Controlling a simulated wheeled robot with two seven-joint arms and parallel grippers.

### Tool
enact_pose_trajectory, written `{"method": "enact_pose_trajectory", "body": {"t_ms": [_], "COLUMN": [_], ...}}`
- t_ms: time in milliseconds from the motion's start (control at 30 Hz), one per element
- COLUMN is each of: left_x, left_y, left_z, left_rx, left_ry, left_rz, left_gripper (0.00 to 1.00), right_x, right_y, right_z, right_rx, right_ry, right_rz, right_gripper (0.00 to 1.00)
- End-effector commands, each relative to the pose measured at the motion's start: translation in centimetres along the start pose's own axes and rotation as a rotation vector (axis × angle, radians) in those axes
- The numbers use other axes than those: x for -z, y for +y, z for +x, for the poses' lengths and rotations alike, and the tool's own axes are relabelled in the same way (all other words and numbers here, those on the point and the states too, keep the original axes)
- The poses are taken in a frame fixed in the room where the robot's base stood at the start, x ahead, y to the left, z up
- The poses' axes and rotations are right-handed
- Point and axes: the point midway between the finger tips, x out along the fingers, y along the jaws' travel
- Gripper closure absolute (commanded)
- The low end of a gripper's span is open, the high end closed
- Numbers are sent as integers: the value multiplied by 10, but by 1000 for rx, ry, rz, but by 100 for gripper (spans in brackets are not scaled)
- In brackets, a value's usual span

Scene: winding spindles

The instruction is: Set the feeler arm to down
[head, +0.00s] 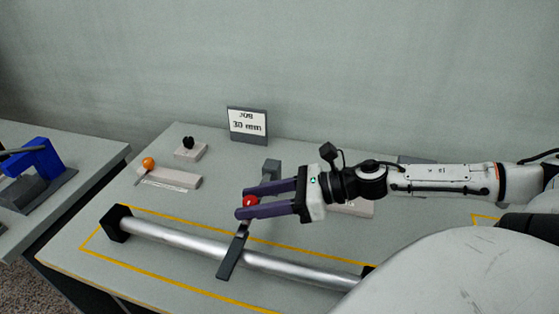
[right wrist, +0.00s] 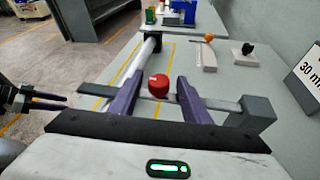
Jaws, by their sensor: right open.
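The feeler arm (head: 233,258) is a dark flat bar lying across the top of a shiny metal roller (head: 180,238). It carries a red knob (head: 250,200) and runs back to a grey block (head: 271,167). In the right wrist view, the red knob (right wrist: 158,86) sits between the two purple fingers, and the bar (right wrist: 97,89) reaches past them on both sides. My right gripper (head: 243,203) is open around the knob, with a visible gap at each finger. What seems to be my left gripper (right wrist: 50,99) shows small and dark at the left edge of the right wrist view.
A sign reading 30 mm (head: 247,125) stands at the back. An orange-knobbed lever on a pale block (head: 175,177) and a black knob on a block (head: 190,149) stand at the back left. Yellow lines frame the roller. A blue device (head: 35,160) is on another table.

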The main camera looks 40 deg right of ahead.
Motion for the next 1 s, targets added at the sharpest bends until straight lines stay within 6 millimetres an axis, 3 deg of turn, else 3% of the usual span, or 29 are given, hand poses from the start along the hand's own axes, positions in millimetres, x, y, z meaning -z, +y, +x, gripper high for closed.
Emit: {"method": "enact_pose_trajectory", "body": {"t_ms": [200,400,1000], "left_x": [15,20,21], "left_y": [1,2,2], "left_z": [-15,-19,-20], "left_rx": [1,1,1], "left_ry": [1,3,3], "left_rz": [0,0,1], "left_gripper": [54,54,54], "right_x": [-1,0,1], "right_y": [0,0,0], "right_z": [-32,-51,-56], "right_rx": [5,2,1], "right_ry": [2,0,1], "right_rz": [5,3,1], "right_gripper": [57,57,57]}}
